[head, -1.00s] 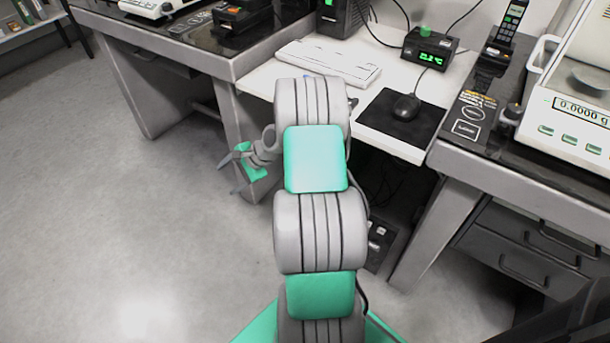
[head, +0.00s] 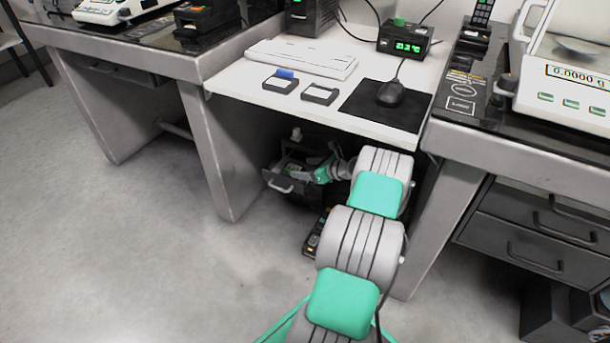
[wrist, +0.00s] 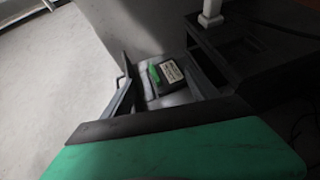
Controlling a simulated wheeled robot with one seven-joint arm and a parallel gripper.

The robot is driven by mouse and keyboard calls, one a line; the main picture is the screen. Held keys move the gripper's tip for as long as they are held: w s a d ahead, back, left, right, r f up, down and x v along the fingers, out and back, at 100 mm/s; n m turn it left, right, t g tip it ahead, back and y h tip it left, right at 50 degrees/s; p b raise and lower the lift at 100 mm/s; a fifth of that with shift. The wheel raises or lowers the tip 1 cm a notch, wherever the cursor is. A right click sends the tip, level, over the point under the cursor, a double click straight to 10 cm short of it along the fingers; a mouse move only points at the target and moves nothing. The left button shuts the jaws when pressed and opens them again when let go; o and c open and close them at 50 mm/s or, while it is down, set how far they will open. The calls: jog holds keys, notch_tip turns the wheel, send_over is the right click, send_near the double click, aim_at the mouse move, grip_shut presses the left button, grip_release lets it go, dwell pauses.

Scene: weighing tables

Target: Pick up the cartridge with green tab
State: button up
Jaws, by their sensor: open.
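The cartridge with green tab (wrist: 172,76) shows in the wrist view, a dark block with a pale label and a green strip on its left side. It lies in an open drawer, which shows under the desk in the head view (head: 277,183). My gripper (head: 322,172) is at this drawer in the head view, partly hidden by its own arm. In the wrist view its fingers look spread, with the cartridge beyond them and apart from them.
A blue-tabbed cartridge (head: 280,83) and a dark one (head: 319,94) lie on the white desk (head: 240,85) above, near the keyboard (head: 302,58) and mouse mat (head: 365,108). The desk edge overhangs my arm. Table legs (head: 215,150) stand left and right. The floor at left is clear.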

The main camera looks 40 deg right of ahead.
aim_at(292, 167)
jog(key=shift+s+d+f, duration=0.1)
jog(key=shift+d, duration=0.1)
jog(key=b+x, duration=0.3)
jog(key=x, duration=0.4)
jog(key=shift+f+b, duration=0.15)
jog(key=shift+b, duration=0.2)
jog(key=shift+w+f, duration=0.1)
jog(key=shift+w, duration=0.3)
jog(key=c, duration=1.1)
jog(key=shift+o, duration=0.2)
